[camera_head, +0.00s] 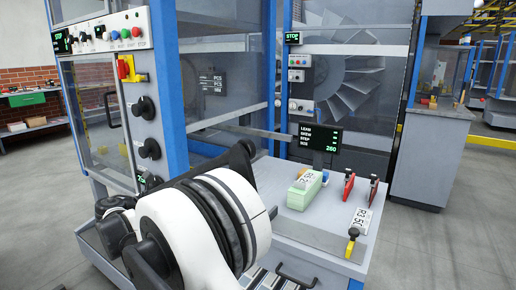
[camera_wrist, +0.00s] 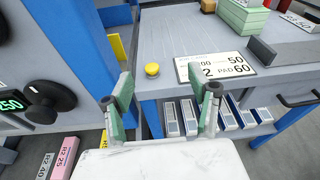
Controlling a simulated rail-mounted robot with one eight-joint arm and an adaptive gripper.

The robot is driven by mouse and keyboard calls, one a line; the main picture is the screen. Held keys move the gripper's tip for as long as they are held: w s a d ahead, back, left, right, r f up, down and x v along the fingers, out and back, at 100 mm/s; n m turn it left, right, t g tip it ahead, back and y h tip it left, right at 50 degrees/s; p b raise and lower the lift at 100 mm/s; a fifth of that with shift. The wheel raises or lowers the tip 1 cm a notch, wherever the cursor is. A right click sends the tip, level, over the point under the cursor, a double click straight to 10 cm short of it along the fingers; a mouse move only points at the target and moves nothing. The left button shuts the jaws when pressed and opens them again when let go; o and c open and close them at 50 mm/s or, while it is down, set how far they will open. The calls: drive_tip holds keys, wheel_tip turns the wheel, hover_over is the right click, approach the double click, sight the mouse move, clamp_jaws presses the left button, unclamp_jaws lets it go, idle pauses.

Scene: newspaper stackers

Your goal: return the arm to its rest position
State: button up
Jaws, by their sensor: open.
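My gripper (camera_wrist: 168,100) shows in the wrist view with its two green-padded fingers spread apart. Nothing is between them. It is in front of the grey worktable's near edge, with a yellow button (camera_wrist: 152,70) and a printed label plate (camera_wrist: 216,66) on the tabletop beyond. In the head view my white and black arm is folded large in the lower left foreground, and the gripper cannot be made out there.
The blue-framed machine (camera_head: 172,85) with knobs stands close to my arm on the left. The worktable (camera_head: 283,170) carries a green stack (camera_head: 305,190), red upright parts (camera_head: 349,186) and a display (camera_head: 320,138). Small trays (camera_wrist: 190,117) sit below it. Open floor lies at right.

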drive_tip(key=s+d+r+m+g+y, duration=0.1)
drive_tip(key=s+d+r+m, duration=0.15)
drive_tip(key=d, duration=0.55)
drive_tip(key=s+d+r+m+g, duration=0.1)
drive_tip(key=d+r+m+g, duration=0.15)
drive_tip(key=d, duration=0.55)
drive_tip(key=s+d+r+m+y, duration=0.1)
drive_tip(key=d+r+m, duration=0.25)
drive_tip(key=d, duration=0.45)
drive_tip(key=s+d+m+g+y, duration=0.35)
drive_tip(key=s+d+m, duration=0.85)
drive_tip(key=s+d, duration=0.75)
drive_tip(key=s+d+f+m+y, duration=0.1)
drive_tip(key=s+f+m, duration=0.15)
drive_tip(key=s, duration=0.25)
drive_tip(key=s+f+m+t+y, duration=0.1)
drive_tip(key=s+f+m, duration=0.1)
drive_tip(key=s+m, duration=0.3)
drive_tip(key=s+d+f+m+y, duration=0.1)
drive_tip(key=s+f+m, duration=0.1)
drive_tip(key=s, duration=0.4)
wheel_tip(320, 180, up, 13)
drive_tip(key=p, duration=1.3)
drive_tip(key=shift+s+t, duration=0.2)
drive_tip(key=shift+t, duration=0.1)
